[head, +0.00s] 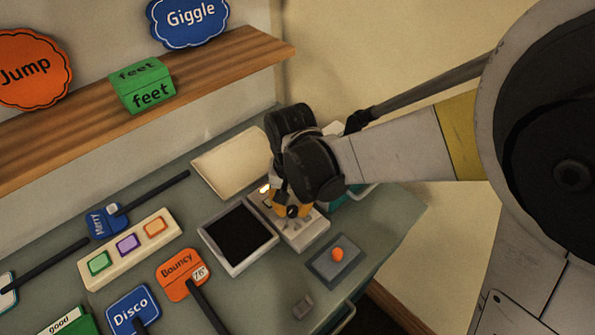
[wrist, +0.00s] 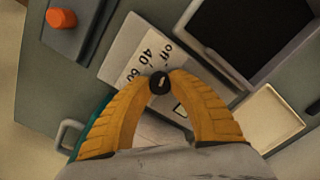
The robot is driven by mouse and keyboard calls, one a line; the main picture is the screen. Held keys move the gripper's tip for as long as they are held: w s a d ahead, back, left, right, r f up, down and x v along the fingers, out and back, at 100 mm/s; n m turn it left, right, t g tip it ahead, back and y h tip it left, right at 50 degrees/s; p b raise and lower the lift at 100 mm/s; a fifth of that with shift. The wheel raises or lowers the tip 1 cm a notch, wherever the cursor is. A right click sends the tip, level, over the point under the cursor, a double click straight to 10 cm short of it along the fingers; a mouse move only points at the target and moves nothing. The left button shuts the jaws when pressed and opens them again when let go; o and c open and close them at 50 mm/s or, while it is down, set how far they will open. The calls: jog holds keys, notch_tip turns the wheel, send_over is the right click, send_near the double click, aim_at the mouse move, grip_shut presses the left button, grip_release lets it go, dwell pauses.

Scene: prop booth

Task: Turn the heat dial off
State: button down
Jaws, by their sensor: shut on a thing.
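The heat dial (wrist: 160,83) is a small round black knob with a pale pointer mark. It sits on a cream control panel (wrist: 125,55) printed with "off", "40" and another number partly hidden. In the wrist view my gripper (wrist: 161,80) has its two yellow fingertips closed on the dial from both sides. In the head view my gripper (head: 290,208) is over the same panel (head: 318,222), beside a small lit lamp (head: 265,189). I cannot tell exactly which mark the pointer faces.
A black-topped tray (head: 210,236) lies left of the panel, and a grey box with an orange button (head: 338,254) is in front. A cream board (head: 232,160) lies behind. Paddle signs such as Bouncy (head: 177,268) and Disco (head: 127,312) lie at left. A shelf (head: 200,80) runs above.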

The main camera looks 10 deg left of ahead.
aim_at(292, 209)
dwell(0.4)
jog(key=c, duration=1.2)
grip_release()
jog(key=shift+o, duration=0.2)
notch_tip(292, 209, up, 12)
